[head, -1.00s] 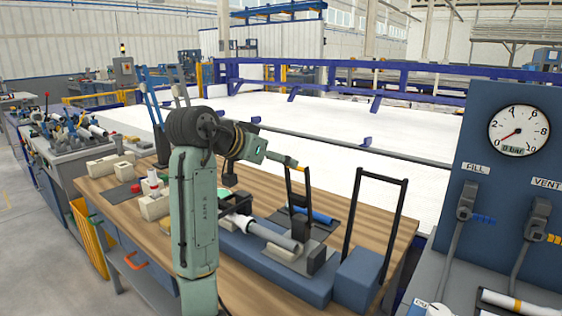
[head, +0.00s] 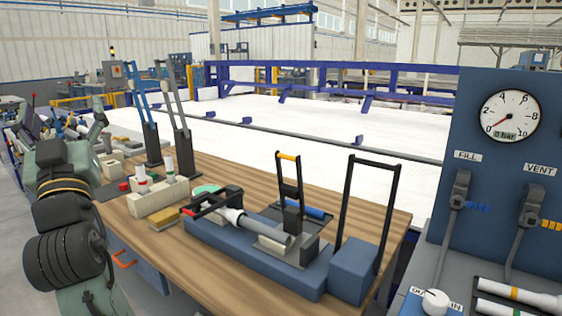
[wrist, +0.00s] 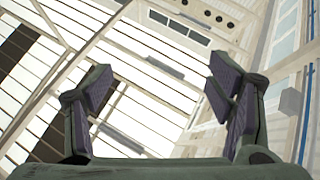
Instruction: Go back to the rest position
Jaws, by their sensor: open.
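My arm is folded at the left of the head view, off to the left of the workbench (head: 340,193). My gripper (wrist: 155,88) shows in the wrist view with its two fingers spread wide apart. Nothing is between the fingers. Behind them the wrist view shows only the hall's roof and beams, so the gripper points upward.
A blue bench fixture (head: 245,255) holds a grey pipe (head: 265,232). A beige block (head: 158,198) holds small bottles. A gauge panel (head: 510,160) stands on the right. A white-floored fenced area (head: 330,115) lies behind.

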